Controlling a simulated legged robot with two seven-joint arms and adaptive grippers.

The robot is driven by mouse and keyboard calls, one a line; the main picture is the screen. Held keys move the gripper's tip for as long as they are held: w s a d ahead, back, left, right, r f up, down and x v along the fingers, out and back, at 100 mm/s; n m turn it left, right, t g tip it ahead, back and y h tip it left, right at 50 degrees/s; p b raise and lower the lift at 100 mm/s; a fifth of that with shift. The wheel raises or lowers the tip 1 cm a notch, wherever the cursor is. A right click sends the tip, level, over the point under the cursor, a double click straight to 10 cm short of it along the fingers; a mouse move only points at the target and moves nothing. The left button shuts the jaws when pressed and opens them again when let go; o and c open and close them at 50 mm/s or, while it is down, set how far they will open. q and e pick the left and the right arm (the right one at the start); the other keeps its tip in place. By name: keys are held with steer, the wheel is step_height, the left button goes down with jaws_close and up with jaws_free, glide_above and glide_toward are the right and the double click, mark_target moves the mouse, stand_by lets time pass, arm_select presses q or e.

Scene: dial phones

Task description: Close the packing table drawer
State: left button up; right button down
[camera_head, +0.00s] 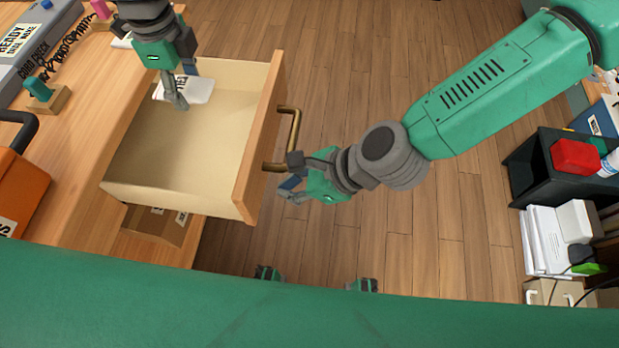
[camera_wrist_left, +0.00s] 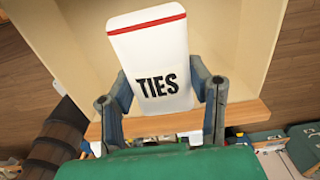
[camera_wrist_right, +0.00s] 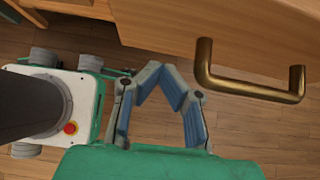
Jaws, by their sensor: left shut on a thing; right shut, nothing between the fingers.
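The packing table drawer (camera_head: 180,150) is pulled out and open. Its wooden front (camera_head: 262,140) carries a brass handle (camera_head: 295,130), also seen in the right wrist view (camera_wrist_right: 250,92). My left gripper (camera_head: 178,98) is inside the drawer, shut on a white packet marked TIES (camera_wrist_left: 155,45) with a red stripe. The packet also shows in the head view (camera_head: 200,92). My right gripper (camera_head: 283,190) is shut and empty, outside the drawer front near the lower end of the handle. In the right wrist view the handle is to the right of its fingers, not between them.
The packing table (camera_head: 85,120) holds an orange box (camera_head: 20,190) and a small wooden block with a green peg (camera_head: 42,95). A cardboard box (camera_head: 155,225) is below the drawer. A black stand with a red item (camera_head: 575,155) is at right. The wooden floor between is clear.

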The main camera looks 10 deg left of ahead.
mark_target(258, 188)
arm_select(q)
steer(key=shift+d+f, duration=0.2)
steer(key=shift+f, duration=0.05)
arm_select(e)
steer(key=shift+a+r, duration=0.1)
steer(key=shift+a, duration=1.65)
steer(key=shift+w, duration=0.1)
arm_select(q)
steer(key=shift+r, duration=0.1)
arm_select(e)
steer(key=shift+a, duration=0.2)
